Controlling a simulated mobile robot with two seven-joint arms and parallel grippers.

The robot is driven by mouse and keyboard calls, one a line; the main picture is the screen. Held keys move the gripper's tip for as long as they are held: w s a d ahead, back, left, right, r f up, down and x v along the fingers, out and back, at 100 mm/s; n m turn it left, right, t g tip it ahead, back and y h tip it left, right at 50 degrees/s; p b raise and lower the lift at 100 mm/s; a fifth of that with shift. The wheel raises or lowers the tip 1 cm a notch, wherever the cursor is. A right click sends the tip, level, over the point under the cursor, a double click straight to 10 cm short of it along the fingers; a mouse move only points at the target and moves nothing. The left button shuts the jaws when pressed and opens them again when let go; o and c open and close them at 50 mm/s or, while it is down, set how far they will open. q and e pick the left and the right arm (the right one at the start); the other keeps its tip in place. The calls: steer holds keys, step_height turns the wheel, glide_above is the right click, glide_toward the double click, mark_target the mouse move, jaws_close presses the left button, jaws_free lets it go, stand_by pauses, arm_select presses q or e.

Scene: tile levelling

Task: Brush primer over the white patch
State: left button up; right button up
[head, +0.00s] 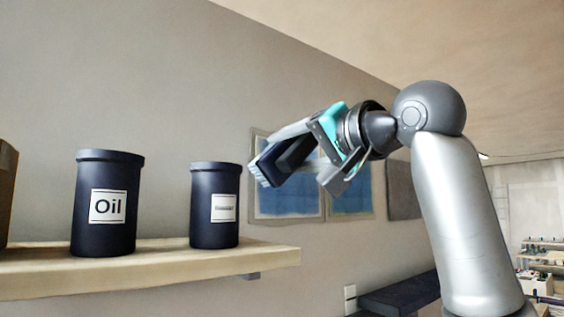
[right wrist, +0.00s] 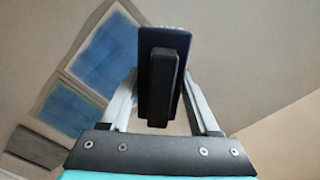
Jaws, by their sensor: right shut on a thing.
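My right gripper (head: 312,160) is raised in front of the wall, to the right of the shelf's canisters. It is shut on a dark, block-shaped brush (head: 284,160), which has a pale edge, perhaps bristles, facing left. In the right wrist view the brush (right wrist: 165,70) sits between the two grey fingers of my gripper (right wrist: 163,105), its dark handle towards the camera. I cannot make out a white patch or primer in either view. My left gripper is not in view.
A wooden shelf (head: 170,264) at the left carries a dark canister labelled Oil (head: 105,235) and a smaller dark canister (head: 213,185) with an unreadable label. Blue framed panels (head: 285,200) hang on the wall behind my gripper. A dark ledge (head: 400,294) is lower right.

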mark_target(305, 148)
steer(key=shift+s+d, duration=0.4)
steer(key=shift+s, duration=0.1)
steer(key=shift+b+v, duration=0.75)
steer(key=shift+v, duration=0.8)
